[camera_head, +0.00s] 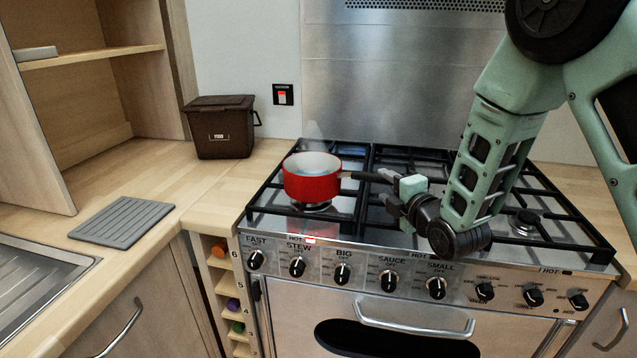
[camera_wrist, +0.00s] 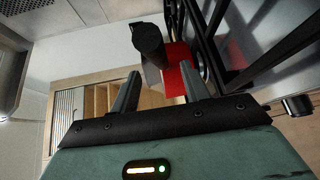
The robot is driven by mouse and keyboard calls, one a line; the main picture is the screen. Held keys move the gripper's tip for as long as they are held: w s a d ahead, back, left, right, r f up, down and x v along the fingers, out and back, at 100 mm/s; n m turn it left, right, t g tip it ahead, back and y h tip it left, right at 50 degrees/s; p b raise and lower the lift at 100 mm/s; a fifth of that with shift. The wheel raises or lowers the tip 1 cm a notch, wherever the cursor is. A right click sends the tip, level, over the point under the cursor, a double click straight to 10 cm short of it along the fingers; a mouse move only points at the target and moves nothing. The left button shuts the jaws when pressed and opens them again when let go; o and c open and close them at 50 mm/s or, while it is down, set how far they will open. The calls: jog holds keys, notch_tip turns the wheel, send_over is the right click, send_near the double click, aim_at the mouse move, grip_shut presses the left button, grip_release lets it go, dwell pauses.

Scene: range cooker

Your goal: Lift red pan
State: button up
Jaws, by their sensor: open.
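The red pan (camera_head: 312,180) stands upright on the left burner of the hob, with what looks like liquid inside and faint steam above it. Its dark handle (camera_head: 366,176) points right, toward my gripper. My gripper (camera_head: 386,187) is open at the handle's end, over the hob. In the wrist view the handle's dark end (camera_wrist: 148,40) shows beyond the gap between my two fingers (camera_wrist: 160,88). The red side of the pan (camera_wrist: 177,72) shows behind it, partly hidden by the handle and the right finger. I cannot tell whether the fingers touch the handle.
Black pan grates (camera_head: 375,160) cover the hob around the pan. A row of knobs (camera_head: 388,280) and an oven handle (camera_head: 415,322) are on the cooker's front. A brown bin (camera_head: 222,127) and a grey mat (camera_head: 122,220) are on the worktop to the left. The steel backsplash stands behind.

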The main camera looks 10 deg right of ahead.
aim_at(379, 180)
jog(key=p+x, duration=0.1)
jog(key=x, duration=0.3)
jog(key=shift+w, duration=0.25)
jog(key=shift+c, duration=0.4)
grip_shut()
dwell(0.7)
jog(key=shift+r, duration=0.2)
